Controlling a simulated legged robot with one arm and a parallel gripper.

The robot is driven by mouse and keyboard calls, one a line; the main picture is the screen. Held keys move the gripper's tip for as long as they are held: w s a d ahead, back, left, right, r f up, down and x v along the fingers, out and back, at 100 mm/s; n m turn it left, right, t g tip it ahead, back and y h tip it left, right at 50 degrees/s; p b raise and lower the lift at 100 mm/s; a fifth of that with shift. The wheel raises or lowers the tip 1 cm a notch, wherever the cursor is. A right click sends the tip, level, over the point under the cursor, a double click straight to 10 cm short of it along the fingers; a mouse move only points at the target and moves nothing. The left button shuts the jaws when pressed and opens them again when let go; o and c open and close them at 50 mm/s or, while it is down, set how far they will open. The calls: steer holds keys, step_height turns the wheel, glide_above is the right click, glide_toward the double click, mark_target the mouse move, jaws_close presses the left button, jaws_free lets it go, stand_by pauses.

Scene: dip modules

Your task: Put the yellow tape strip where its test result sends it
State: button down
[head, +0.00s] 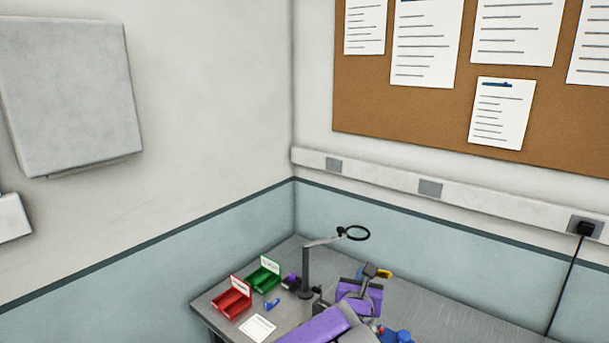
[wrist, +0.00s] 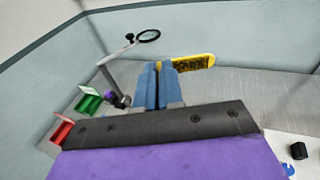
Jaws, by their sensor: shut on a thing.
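My gripper (wrist: 158,80) is shut on the yellow tape strip (wrist: 194,63). In the wrist view the strip sticks out to the right of the blue fingers, yellow with a dark patch along its middle. In the head view the strip (head: 384,273) shows small, at the tip of my gripper (head: 369,271), above the bench. A red bin (head: 233,304) and a green bin (head: 263,279) stand at the left of the bench, each with a white label too small to read. They also show at the left of the wrist view, red (wrist: 62,130) and green (wrist: 89,103).
A magnifier stand (head: 305,272) with a ring lens (head: 354,233) rises between the bins and my gripper. A white card (head: 257,328) and a blue item (head: 272,304) lie near the bins. A blue object (head: 397,336) is at the lower right. The right of the bench (head: 450,318) looks clear.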

steer(key=s+a+f+m+h, duration=0.1)
steer(key=a+f, duration=0.4)
steer(key=f, duration=0.3)
steer(key=a+f+h, duration=0.1)
steer(key=a+f, duration=0.3)
steer(key=f, duration=0.4)
steer(key=s+a+f+m+g+p, duration=0.1)
steer(key=s+a+f, duration=0.5)
steer(key=s+f, duration=0.3)
step_height(320, 180, down, 4)
steer(key=shift+s+r+h, duration=0.1)
steer(key=shift+s+h, duration=0.1)
steer(key=shift+h, duration=0.1)
